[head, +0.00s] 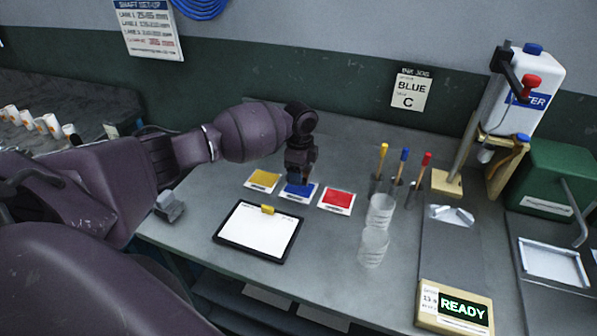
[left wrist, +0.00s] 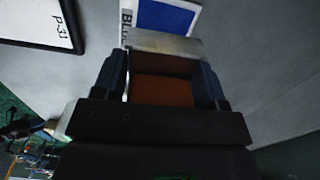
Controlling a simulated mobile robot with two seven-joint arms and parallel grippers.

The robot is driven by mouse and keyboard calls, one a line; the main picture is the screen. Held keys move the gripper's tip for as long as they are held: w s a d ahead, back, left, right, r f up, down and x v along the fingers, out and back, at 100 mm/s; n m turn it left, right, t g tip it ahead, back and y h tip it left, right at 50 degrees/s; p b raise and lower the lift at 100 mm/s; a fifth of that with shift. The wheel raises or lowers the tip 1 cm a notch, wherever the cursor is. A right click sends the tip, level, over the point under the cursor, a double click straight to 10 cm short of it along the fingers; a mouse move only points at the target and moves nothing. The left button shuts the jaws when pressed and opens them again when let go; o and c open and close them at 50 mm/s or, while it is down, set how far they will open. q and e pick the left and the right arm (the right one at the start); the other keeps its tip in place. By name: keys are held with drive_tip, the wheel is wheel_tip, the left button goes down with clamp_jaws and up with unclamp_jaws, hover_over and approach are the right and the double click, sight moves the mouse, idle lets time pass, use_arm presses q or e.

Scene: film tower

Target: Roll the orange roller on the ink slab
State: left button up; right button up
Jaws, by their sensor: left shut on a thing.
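My left gripper (head: 299,178) points down over the blue ink slab (head: 291,190). In the left wrist view the gripper (left wrist: 165,85) is shut on an orange-brown thing, taken as the orange roller (left wrist: 165,91), with a grey bar at its far end. The blue slab (left wrist: 165,14) lies just beyond that bar in the wrist view. I cannot tell whether the roller touches the slab. The yellow slab (head: 263,180) lies to the left and the red slab (head: 337,200) to the right. My right gripper is not in view.
A black-edged board with white paper (head: 255,231) lies in front of the slabs. Clear cups (head: 374,246) and several coloured-handled tools (head: 403,160) stand to the right. A wall sign (head: 410,90) reads "BLUE" and "C". A box (head: 455,308) shows "READY".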

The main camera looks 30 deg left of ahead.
use_arm(q)
drive_tip(key=shift+r+p, duration=0.95)
drive_tip(key=shift+r, duration=0.25)
drive_tip(key=shift+r+p, duration=0.45)
